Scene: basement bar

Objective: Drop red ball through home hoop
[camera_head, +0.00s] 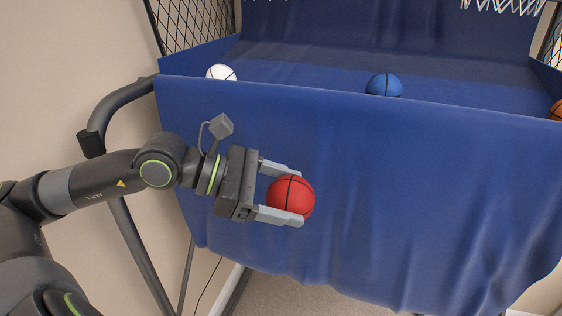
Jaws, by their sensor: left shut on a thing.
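The red ball (293,197) with dark seams is between the fingers of my left gripper (284,194). The gripper is shut on it and holds it in the air in front of the blue fabric front of the arcade frame. A hoop net (503,5), white and only partly in view, hangs at the top right edge; its rim is out of the picture. I cannot tell whether it is the home hoop. My right gripper is not in view.
The blue fabric trough (300,70) holds a white ball (221,73), a blue ball (384,85) and an orange ball (557,110) behind its front edge. A dark padded tube (120,100) curves at the left. Black side netting (190,22) rises at the upper left.

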